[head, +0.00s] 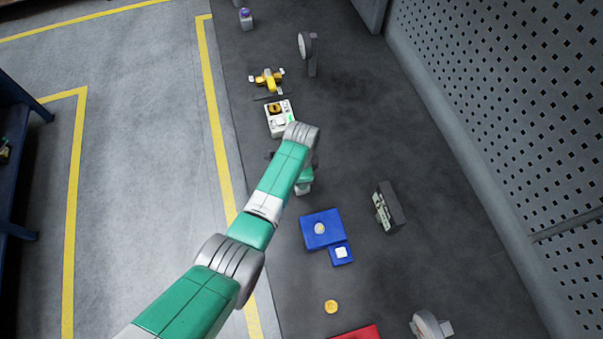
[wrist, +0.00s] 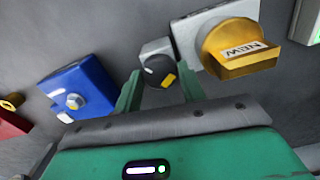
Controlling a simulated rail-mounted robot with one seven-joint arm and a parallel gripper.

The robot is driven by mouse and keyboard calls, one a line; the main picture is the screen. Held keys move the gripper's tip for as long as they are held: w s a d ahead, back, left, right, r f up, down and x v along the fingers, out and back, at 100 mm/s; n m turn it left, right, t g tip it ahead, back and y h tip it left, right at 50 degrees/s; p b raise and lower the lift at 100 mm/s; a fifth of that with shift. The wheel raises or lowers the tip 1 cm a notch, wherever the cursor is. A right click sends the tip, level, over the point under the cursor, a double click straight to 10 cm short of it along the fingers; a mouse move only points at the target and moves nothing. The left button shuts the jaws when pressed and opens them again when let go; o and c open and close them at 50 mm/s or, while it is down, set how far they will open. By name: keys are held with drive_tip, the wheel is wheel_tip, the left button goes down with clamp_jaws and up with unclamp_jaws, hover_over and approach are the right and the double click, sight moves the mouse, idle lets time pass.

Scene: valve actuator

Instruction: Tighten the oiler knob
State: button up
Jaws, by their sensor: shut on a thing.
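In the wrist view, a round dark knob (wrist: 158,71) with a white line and a yellow mark sits on a small grey block. It appears to be the oiler knob, but no label on it can be read. My gripper (wrist: 160,80) has a green finger on each side of this knob and is shut on it. The exact contact is partly hidden by the fingers. In the head view, the knob cannot be made out, since my arm covers that spot.
A large yellow knob marked NEW (wrist: 240,47) stands close to the right of my fingers on a light grey housing (wrist: 187,36). A blue box (wrist: 90,82) with a silver knob is at left. In the head view, a white panel (head: 271,127) lies beyond my wrist.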

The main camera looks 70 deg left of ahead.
drive_tip(key=m, duration=0.6)
drive_tip(key=shift+m, duration=0.3)
drive_tip(key=m, duration=0.5)
drive_tip(key=shift+p, duration=0.3)
drive_tip(key=m, duration=0.6)
drive_tip(key=shift+m, duration=0.3)
drive_tip(key=m, duration=0.5)
drive_tip(key=shift+m, duration=0.3)
drive_tip(key=o, duration=1)
drive_tip(key=shift+r, duration=0.1)
